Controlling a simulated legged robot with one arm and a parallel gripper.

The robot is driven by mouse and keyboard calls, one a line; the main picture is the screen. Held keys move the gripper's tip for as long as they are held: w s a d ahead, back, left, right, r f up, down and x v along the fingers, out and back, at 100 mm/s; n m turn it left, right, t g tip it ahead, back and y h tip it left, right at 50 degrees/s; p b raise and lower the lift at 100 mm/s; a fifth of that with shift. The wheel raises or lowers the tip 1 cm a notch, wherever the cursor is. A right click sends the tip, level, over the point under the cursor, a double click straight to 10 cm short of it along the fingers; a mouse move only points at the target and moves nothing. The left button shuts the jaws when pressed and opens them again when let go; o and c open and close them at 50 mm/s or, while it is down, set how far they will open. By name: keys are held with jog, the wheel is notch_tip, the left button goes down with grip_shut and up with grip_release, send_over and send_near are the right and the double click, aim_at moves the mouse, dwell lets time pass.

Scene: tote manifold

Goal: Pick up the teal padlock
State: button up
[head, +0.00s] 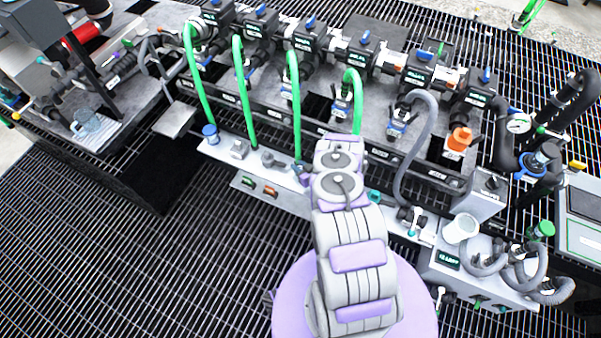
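A small teal item (375,196), which looks like the teal padlock, sits on the light grey front ledge (395,208) just right of my arm. It is small and partly covered by my arm, so its shape is unclear. My white and purple arm reaches forward from the bottom middle over this ledge. My gripper's fingers are hidden behind the arm links, so I cannot tell whether they are open or shut, or how close they are to the teal item.
Behind the ledge stands a manifold of black valves (365,55) with green hoses (243,90) hanging forward. A blue jar (210,133) stands at the ledge's left. A white cup (460,228) and grey coiled hoses (520,270) are at right. Dark grating floor (130,260) is clear at left.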

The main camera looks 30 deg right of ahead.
grip_shut()
dwell(0.3)
